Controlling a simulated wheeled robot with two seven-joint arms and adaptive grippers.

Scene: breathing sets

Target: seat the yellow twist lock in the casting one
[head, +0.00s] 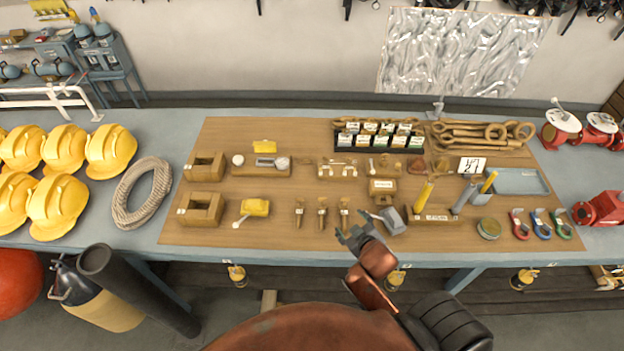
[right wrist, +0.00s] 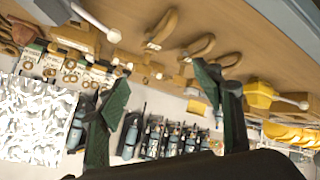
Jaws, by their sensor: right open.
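The yellow twist lock (head: 255,207), a yellow block with a pale lever, lies on the wooden board left of centre. It also shows at the right of the right wrist view (right wrist: 260,95). Two hollow brown castings stand left of it, a front one (head: 187,216) and a back one (head: 190,177). I cannot read which is casting one. My right gripper (head: 354,234) is open and empty above the board's front edge, well right of the twist lock. Its open fingers show in the right wrist view (right wrist: 165,85). My left gripper is not in view.
Several brown shackle-like pieces (head: 322,213) stand between twist lock and right gripper. Coiled rope (head: 142,192) and yellow helmets (head: 110,150) lie left. Bare board surrounds the twist lock.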

